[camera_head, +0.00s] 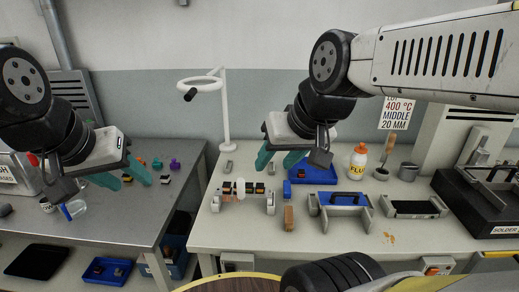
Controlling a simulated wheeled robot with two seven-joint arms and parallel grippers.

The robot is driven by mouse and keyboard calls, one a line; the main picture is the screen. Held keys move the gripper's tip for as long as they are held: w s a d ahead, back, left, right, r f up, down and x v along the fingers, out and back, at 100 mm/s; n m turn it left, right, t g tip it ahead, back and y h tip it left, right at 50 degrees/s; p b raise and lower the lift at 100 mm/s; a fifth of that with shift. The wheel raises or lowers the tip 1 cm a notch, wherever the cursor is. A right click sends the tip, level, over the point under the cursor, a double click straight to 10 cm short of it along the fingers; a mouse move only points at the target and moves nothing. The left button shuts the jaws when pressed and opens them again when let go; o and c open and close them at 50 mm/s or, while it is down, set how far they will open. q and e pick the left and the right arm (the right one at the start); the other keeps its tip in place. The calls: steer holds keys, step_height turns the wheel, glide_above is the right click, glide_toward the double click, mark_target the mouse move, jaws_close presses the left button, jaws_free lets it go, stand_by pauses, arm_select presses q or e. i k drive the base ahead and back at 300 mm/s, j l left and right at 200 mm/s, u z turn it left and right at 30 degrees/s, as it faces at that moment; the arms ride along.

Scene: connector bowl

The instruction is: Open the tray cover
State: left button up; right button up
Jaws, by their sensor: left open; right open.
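A blue cover with a dark handle (347,199) sits on a grey tray-like holder (328,222) on the right workbench. I cannot tell whether this or another item is the tray cover. An open blue tray (322,176) lies just behind it. My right gripper (279,160) is open, with teal fingers pointing down-left, above the bench and left of the blue tray. My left gripper (122,177) is open over the left metal table, beside small coloured parts. Both grippers look empty.
The bench front is mostly clear.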

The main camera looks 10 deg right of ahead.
mark_target(326, 198)
steer(key=z, duration=1.4)
